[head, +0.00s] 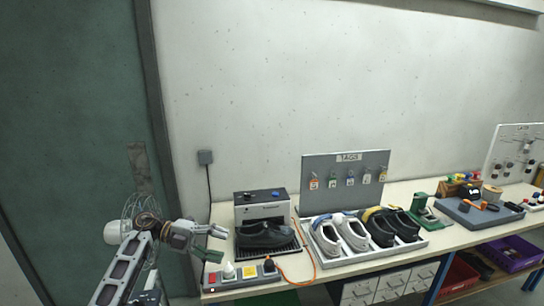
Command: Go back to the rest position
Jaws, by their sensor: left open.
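My left gripper (211,241) is in the head view at the lower left, with its arm coming in from the bottom left. Its fingers are apart and nothing shows between them. It is at the left end of the workbench, left of a dark shoe (264,235) that sits at the front of a grey and black machine (261,208). I cannot tell whether a finger touches anything. My right gripper is not in view.
The workbench (462,236) runs to the right. It bears a control box (218,279) at its left front, a tray (372,255) with light and dark shoes, a tag board (346,181) and a blue-grey mat (480,213). A green wall panel (75,110) stands at left.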

